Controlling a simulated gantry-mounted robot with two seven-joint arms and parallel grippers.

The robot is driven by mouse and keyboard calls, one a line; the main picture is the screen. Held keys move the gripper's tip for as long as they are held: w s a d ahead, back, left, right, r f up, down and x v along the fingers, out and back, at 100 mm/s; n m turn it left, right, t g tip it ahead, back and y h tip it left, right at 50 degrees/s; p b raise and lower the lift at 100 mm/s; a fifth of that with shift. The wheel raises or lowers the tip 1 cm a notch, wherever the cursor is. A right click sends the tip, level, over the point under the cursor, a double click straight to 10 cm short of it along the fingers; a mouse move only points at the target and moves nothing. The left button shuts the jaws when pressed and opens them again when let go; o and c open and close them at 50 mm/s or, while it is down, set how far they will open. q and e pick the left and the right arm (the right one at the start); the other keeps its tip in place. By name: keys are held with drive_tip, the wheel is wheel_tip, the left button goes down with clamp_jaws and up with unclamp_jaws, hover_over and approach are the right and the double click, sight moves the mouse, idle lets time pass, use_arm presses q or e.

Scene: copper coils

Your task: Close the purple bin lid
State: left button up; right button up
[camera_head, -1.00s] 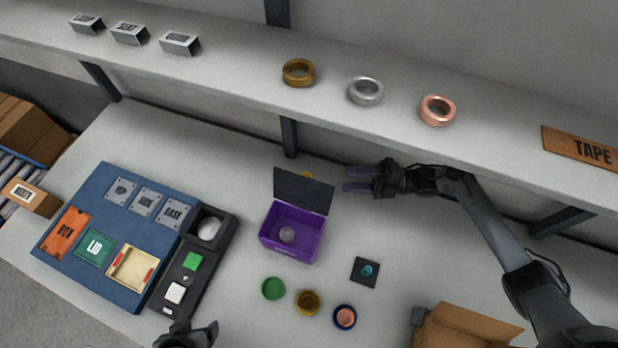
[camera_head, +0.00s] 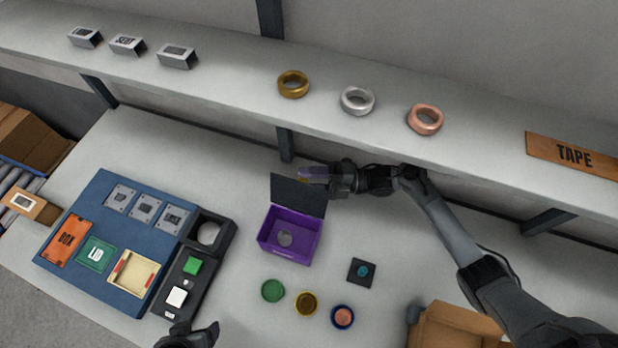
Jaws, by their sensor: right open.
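The purple bin (camera_head: 293,248) stands on the bench with its dark lid (camera_head: 298,196) raised along the far side. A round greyish thing (camera_head: 285,239) lies inside the bin. My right gripper (camera_head: 308,175) is open, at the upper right part of the raised lid, fingers pointing left. Its fingertips overlap the lid's top edge in the view; I cannot tell whether they touch it. My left gripper (camera_head: 190,338) shows only partly at the bottom edge, and its jaw state is unclear.
A blue board (camera_head: 85,210) with plates and a black button panel (camera_head: 188,275) lies left. Green (camera_head: 272,291), yellow (camera_head: 305,303) and blue (camera_head: 342,317) round pieces and a dark square (camera_head: 362,271) lie in front. A shelf (camera_head: 225,85) with coils overhangs the back. A cardboard box (camera_head: 455,327) stands lower right.

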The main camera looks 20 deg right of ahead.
clamp_jaws()
idle(0.3)
